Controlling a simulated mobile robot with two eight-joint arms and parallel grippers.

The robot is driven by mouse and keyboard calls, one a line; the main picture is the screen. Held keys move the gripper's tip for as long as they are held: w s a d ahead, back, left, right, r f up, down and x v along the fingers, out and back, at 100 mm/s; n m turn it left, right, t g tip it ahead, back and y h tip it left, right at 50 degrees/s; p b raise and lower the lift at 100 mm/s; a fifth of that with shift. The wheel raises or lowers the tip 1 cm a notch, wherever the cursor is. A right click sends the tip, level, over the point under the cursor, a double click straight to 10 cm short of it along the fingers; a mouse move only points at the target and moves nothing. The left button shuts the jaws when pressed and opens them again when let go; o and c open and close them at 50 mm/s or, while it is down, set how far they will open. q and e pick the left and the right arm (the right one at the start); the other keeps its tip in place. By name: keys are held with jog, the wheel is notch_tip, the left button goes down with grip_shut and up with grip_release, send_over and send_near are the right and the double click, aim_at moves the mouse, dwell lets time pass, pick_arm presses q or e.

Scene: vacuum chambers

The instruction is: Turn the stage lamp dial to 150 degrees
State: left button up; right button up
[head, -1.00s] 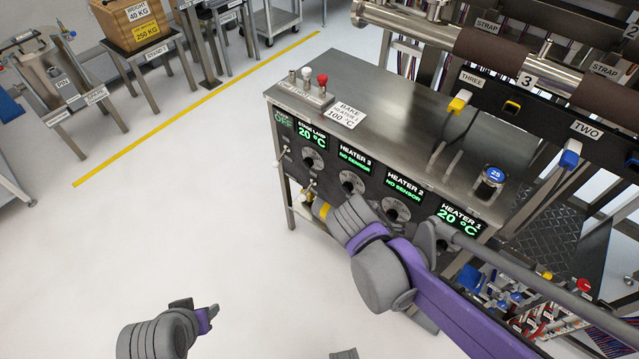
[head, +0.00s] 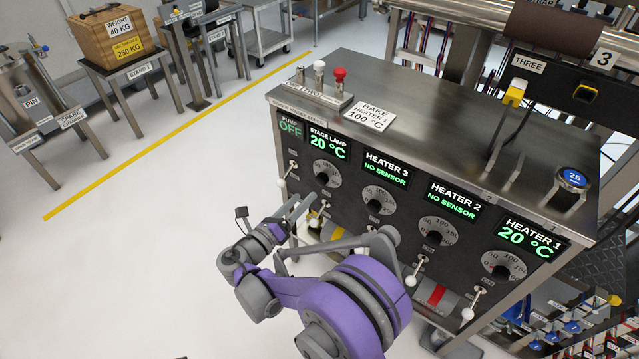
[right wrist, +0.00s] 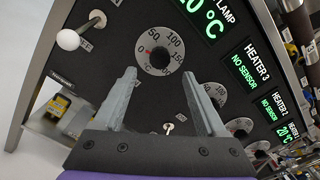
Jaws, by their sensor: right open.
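In the right wrist view the dial (right wrist: 159,51) shows marks for 0, 50, 100 and 150, with a red mark near 0. My right gripper (head: 305,207) is in front of the panel, just below and left of the dial. Its two fingers (right wrist: 165,85) are apart and empty, and the dial shows beyond and between their tips, not touched. My left gripper is not in view.
The Heater 3 dial (head: 379,200), Heater 2 dial (head: 437,230) and Heater 1 dial (head: 503,265) run along the panel to the right. White-tipped toggle levers stick out below the dials and at the panel's left (head: 282,183).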

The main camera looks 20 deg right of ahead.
aim_at(319, 182)
jog(key=b+x, duration=0.1)
jog(key=x, duration=0.7)
jog(key=shift+w+d, duration=0.3)
grip_shut()
